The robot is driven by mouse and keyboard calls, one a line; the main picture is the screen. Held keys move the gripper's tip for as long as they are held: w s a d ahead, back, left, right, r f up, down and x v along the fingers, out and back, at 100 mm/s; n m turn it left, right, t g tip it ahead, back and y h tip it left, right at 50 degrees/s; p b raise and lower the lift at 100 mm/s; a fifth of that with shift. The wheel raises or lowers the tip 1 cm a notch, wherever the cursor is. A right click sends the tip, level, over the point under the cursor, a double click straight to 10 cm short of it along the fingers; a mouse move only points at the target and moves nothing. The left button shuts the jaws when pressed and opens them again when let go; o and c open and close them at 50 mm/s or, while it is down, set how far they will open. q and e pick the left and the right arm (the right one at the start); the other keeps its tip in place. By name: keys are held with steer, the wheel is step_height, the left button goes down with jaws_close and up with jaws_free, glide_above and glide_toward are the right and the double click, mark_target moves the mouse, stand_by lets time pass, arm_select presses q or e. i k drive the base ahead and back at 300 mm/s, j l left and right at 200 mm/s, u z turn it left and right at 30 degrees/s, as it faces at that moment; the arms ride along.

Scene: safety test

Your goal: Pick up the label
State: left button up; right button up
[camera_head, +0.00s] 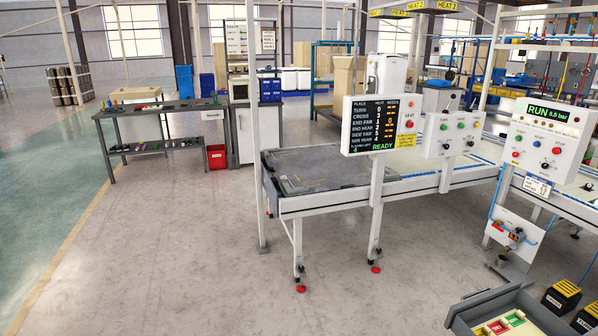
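A small white label or card (537,186) with a blue strip and dark print hangs at the lower edge of the right control box (548,140). I cannot tell which label the task means. A grey open tray or drawer (470,312) at the bottom right holds small red and green pieces, too small to identify. Neither of my grippers is in view.
A grey-topped conveyor table (330,170) on white legs fills the middle right. Two black-and-yellow boxes (562,297) stand at the lower right. A workbench (165,112) and a red bin (216,156) are at the left. The floor (180,250) at the front left is clear.

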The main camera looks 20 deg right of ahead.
mark_target(515, 320)
steer(key=i+l+z, duration=0.1)
steer(key=i+z, duration=0.3)
steer(key=i+j+z, duration=0.1)
steer(key=i+z, duration=0.35)
steer(key=i+j+z, duration=0.25)
steer(key=i+z, duration=0.15)
steer(key=i, duration=0.1)
